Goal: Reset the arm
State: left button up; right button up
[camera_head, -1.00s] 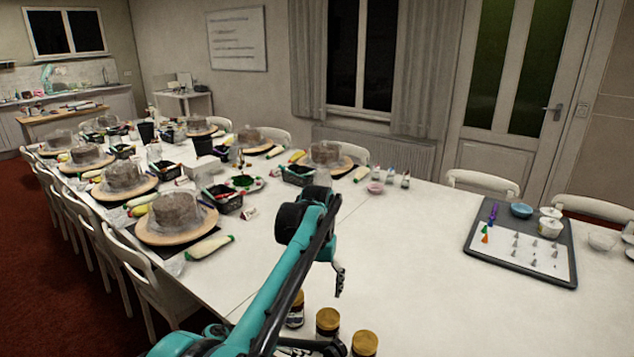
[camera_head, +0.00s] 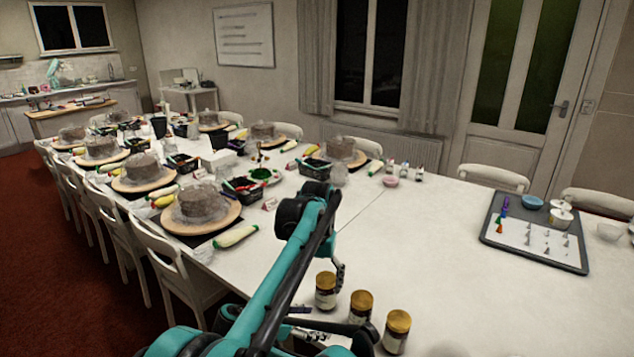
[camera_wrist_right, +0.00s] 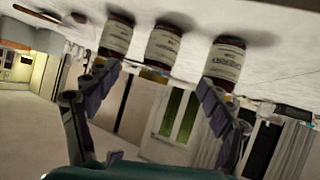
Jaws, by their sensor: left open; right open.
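My left gripper (camera_head: 339,280) hangs from the teal arm in the middle of the head view, beside the jars; it is partly hidden by the arm and holds nothing visible. My right gripper (camera_wrist_right: 160,95) is open and empty in the right wrist view, its two fingers spread. Three gold-lidded jars with white labels stand in a row on the table: one (camera_head: 326,291), a middle one (camera_head: 361,306) and a right one (camera_head: 397,332). They appear upside down in the right wrist view, just beyond the fingers; I cannot tell whether any finger touches them.
The long white table (camera_head: 440,240) carries several cakes on round boards at left, with black baskets and piping bags among them. A grey tray (camera_head: 490,240) with nozzles lies at right. White chairs line both sides. The table between jars and tray is clear.

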jog(key=s+d+r+n+g+y, duration=0.1)
jog(key=s+d+r+n+y, duration=0.2)
jog(key=s+d+r, duration=0.3)
jog(key=s+d+r+n+y, duration=0.3)
jog(key=d, duration=0.6)
pick_arm(q)
jog(key=s+a+r+n+t, duration=0.1)
jog(key=s+a+r+t, duration=0.25)
jog(key=s+a, duration=0.85)
jog(key=s+a+f+n+t, duration=0.1)
jog(key=s+a+f+t, duration=0.1)
jog(key=s, duration=0.6)
jog(key=s+a+f+t, duration=0.1)
jog(key=s+a+f, duration=0.3)
jog(key=s+f, duration=0.3)
jog(key=shift+s+f+n+t, duration=0.15)
jog(key=shift+s+n+t, duration=0.25)
jog(key=shift+s, duration=0.3)
pick_arm(e)
jog(key=s+d+n+t+y, duration=0.1)
jog(key=s+n+y, duration=0.1)
jog(key=s, duration=0.7)
jog(key=s+d+f+n+t+y, duration=0.1)
jog(key=s+d+n+y, duration=0.1)
jog(key=s, duration=0.6)
jog(key=shift+s+d+f+n+y, duration=0.25)
jog(key=shift+s+n+y, duration=0.1)
jog(key=shift+n+y, duration=0.15)
